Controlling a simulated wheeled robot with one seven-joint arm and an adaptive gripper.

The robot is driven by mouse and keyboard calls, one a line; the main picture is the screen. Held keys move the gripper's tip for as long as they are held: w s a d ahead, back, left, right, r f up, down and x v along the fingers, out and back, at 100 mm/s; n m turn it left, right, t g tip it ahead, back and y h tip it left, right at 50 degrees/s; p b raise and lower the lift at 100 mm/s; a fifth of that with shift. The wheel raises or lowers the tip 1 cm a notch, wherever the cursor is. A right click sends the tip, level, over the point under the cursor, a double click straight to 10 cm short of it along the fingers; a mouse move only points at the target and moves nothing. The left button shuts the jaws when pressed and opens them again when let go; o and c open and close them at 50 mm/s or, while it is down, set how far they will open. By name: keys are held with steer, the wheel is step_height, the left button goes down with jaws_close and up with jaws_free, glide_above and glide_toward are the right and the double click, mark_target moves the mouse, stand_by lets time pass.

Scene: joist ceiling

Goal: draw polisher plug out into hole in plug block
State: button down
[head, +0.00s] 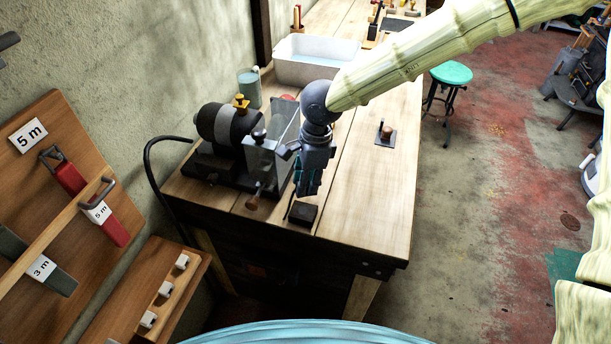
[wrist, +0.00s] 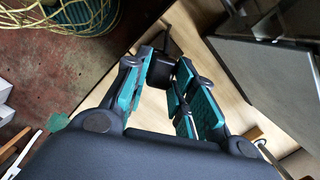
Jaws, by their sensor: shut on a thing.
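The polisher (head: 226,124), a dark motor with a grey band, stands on the bench at the wall side. A black cord (head: 150,160) hangs from it over the bench's left edge. My gripper (head: 306,190) points down beside it, near the bench's front edge. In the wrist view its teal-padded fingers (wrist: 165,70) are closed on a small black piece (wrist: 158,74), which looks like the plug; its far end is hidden. A low black block (head: 303,212) shows at the fingertips in the head view. I cannot tell whether it is the plug block or whether the plug touches it.
A grey guard box (head: 262,160) with a brown-handled lever (head: 254,202) stands close left of my gripper. A small plate with a brown knob (head: 386,132) lies to the right. A white tub (head: 316,60) is behind.

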steer(key=shift+w+f+p, duration=0.15)
steer(key=shift+w+p, duration=0.25)
steer(key=shift+w, duration=0.05)
steer(key=shift+s+f, duration=0.35)
steer(key=shift+f, duration=0.4)
steer(key=shift+w+f, duration=0.25)
steer(key=shift+f, duration=0.55)
steer(key=shift+s+f+b, duration=0.15)
steer(key=shift+f+b, duration=0.3)
steer(key=shift+f, duration=0.7)
steer(key=shift+f, duration=0.8)
